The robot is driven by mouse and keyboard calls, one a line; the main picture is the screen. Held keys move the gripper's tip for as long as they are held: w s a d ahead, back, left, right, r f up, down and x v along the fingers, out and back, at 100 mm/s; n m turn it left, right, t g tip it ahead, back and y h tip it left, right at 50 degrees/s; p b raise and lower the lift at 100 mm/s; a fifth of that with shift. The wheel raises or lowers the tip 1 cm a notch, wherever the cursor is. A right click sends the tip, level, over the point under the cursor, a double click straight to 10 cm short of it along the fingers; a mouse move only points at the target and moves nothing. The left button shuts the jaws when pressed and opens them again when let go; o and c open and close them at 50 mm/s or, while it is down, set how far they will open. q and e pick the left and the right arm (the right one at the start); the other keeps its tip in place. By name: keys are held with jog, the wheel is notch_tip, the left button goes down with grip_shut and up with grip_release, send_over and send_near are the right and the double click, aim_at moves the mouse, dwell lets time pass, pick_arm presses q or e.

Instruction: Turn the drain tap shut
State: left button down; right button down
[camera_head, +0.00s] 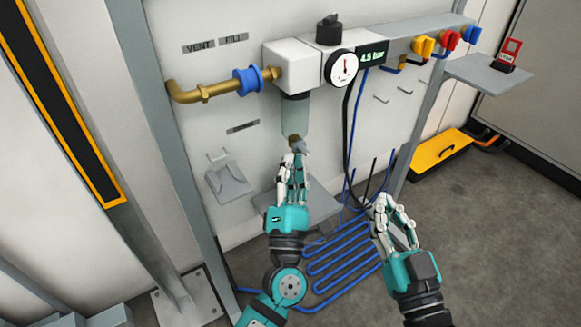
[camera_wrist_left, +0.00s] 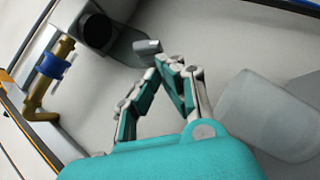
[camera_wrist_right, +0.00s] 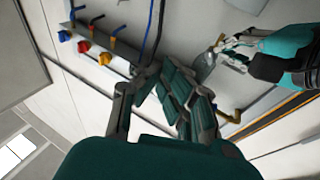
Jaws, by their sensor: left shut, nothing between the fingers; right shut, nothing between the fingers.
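The drain tap (camera_head: 298,144), with a brass body and small grey lever, hangs under the translucent filter bowl (camera_head: 295,115) in the head view. My left gripper (camera_head: 291,160) is shut and empty, its fingertips just below the tap. I cannot tell whether they touch it. In the left wrist view, my left gripper (camera_wrist_left: 168,62) has its tips beside a small grey piece (camera_wrist_left: 147,45), which looks like the lever. My right gripper (camera_head: 383,203) is shut and empty, out in front of the panel at lower right. My right gripper's fingers (camera_wrist_right: 150,85) also show in its wrist view.
A brass pipe with a blue valve (camera_head: 247,81) is at upper left of the bowl. A gauge (camera_head: 341,67) and a display (camera_head: 372,54) reading about 4.5 bar are to the right. Blue hoses (camera_head: 340,250) hang low. A grey bracket (camera_head: 228,182) is left of my left gripper.

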jog(key=shift+r+t, duration=0.3)
jog(key=shift+r, duration=0.1)
jog(key=shift+s+r+t+y, duration=0.2)
jog(key=shift+r+t+y, duration=0.1)
jog(key=shift+r, duration=0.35)
jog(key=shift+f, duration=0.15)
dwell(1.1)
